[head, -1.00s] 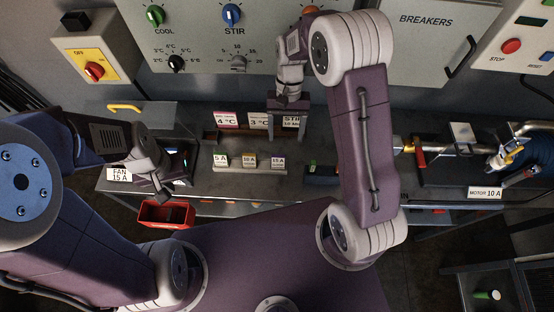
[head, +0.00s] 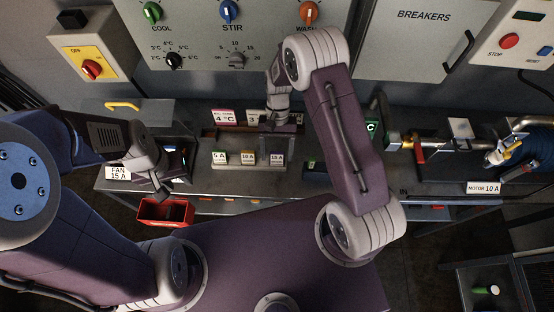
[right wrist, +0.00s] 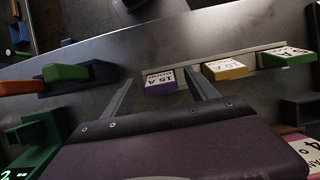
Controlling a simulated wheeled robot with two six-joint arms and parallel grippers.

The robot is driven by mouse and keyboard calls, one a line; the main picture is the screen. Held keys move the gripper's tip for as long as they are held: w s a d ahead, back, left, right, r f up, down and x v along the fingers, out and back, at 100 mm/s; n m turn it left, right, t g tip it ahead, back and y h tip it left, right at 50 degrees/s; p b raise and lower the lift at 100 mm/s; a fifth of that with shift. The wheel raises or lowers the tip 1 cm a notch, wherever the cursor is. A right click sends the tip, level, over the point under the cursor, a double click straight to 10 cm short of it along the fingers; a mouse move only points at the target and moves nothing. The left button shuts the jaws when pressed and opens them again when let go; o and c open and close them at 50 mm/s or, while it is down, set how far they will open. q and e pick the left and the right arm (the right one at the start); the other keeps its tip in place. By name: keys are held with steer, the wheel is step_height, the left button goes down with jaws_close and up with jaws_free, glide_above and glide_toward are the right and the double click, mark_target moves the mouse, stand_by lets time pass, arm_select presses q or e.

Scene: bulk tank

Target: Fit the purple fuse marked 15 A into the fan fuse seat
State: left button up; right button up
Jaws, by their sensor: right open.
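The purple fuse marked 15 A (head: 277,159) stands at the right end of a grey rack, and it also shows in the right wrist view (right wrist: 160,80). My right gripper (head: 277,145) is open above the rack. In the right wrist view its two fingers (right wrist: 162,92) point toward the purple fuse, which appears between their tips and is not gripped. The label FAN 15 A (head: 118,173) is at the left of the bench. The fan fuse seat beside it is largely hidden behind my left arm. My left gripper (head: 160,188) hangs near there, above a red bin; its jaws are unclear.
A yellow fuse (head: 248,159) and a green 5 A fuse (head: 220,158) share the rack (head: 234,168). The red bin (head: 165,214) stands at the bench front. Label cards (head: 224,118) stand behind the rack. Pipework (head: 435,146) and a MOTOR 10 A label (head: 483,188) are at right.

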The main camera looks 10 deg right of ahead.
mark_target(276, 161)
steer(key=shift+s+f, duration=0.2)
steer(key=shift+f, duration=0.4)
steer(key=c, duration=1.5)
steer(key=shift+o, duration=0.2)
steer(key=shift+r, duration=0.5)
steer(key=r, duration=0.2)
steer(key=s+r, duration=0.1)
steer(key=r, duration=0.1)
steer(key=shift+a, duration=0.25)
steer(key=s+a+r, duration=0.3)
steer(key=s+r, duration=0.3)
steer(key=s, duration=0.4)
steer(key=shift+a, duration=0.25)
